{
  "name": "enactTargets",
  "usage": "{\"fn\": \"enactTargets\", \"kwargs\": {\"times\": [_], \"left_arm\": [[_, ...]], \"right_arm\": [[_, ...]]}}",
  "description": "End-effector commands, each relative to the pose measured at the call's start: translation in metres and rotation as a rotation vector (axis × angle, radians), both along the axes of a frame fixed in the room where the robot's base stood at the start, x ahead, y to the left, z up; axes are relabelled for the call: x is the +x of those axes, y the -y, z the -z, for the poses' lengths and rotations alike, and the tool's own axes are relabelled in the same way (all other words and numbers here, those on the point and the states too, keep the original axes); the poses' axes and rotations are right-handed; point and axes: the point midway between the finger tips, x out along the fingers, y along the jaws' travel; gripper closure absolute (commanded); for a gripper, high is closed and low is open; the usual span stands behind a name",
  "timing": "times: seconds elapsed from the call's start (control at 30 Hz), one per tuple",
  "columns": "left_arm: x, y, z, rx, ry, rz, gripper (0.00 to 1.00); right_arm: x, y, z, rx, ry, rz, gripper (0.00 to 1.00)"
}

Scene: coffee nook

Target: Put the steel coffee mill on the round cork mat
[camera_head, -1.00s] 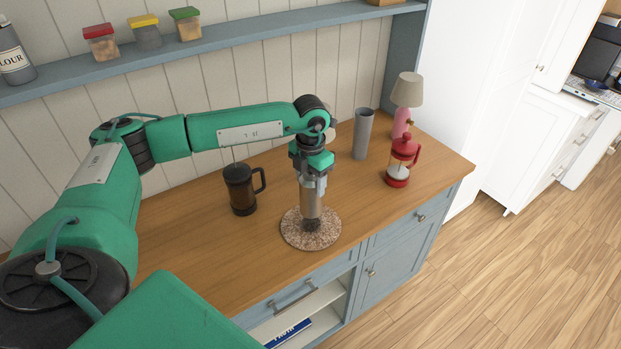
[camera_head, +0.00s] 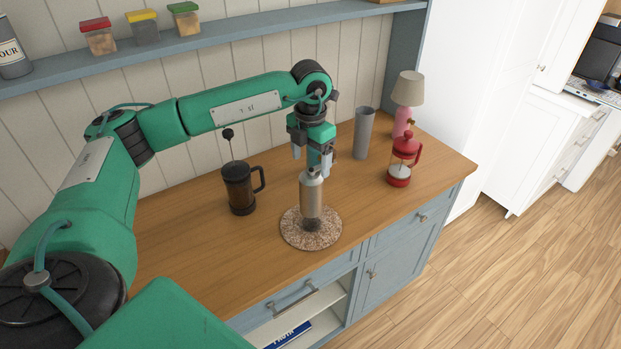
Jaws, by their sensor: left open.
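The steel coffee mill (camera_head: 311,196) stands upright on the round cork mat (camera_head: 296,237), near the middle of the mat. The mat lies flat on the wooden counter. My left gripper (camera_head: 313,165) is open, just above and behind the top of the mill, with its fingers apart and nothing between them. My right gripper does not show.
A black french press (camera_head: 240,190) stands left of the mat. A shelf (camera_head: 200,45) with jars runs above. The counter's left part is clear.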

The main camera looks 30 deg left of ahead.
Motion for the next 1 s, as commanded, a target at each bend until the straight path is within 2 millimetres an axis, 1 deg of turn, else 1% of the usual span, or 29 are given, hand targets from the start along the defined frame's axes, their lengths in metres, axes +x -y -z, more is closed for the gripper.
{"fn": "enactTargets", "kwargs": {"times": [0.03, 0.1, 0.2, 0.37, 0.5, 0.93, 1.0], "left_arm": [[0.001, 0.0, -0.008, 0.0, 0.006, 0.001, 0.21], [0.001, 0.001, -0.022, -0.001, 0.005, 0.001, 0.21], [0.001, 0.001, -0.038, 0.0, 0.003, 0.002, 0.21], [0.0, 0.0, -0.054, 0.0, 0.002, 0.001, 0.21], [0.0, 0.0, -0.057, 0.0, 0.0, 0.001, 0.21], [0.0, 0.0, -0.057, 0.0, 0.0, 0.002, 0.21], [0.0, 0.005, -0.054, -0.013, 0.002, 0.009, 0.21]], "right_arm": [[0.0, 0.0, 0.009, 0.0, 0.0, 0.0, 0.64], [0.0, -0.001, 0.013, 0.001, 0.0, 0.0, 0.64], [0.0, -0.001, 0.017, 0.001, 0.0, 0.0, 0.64], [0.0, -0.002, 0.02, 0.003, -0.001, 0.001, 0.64], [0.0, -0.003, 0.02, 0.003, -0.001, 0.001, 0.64], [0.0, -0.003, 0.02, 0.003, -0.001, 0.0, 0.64], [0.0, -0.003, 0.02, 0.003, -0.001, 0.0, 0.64]]}}
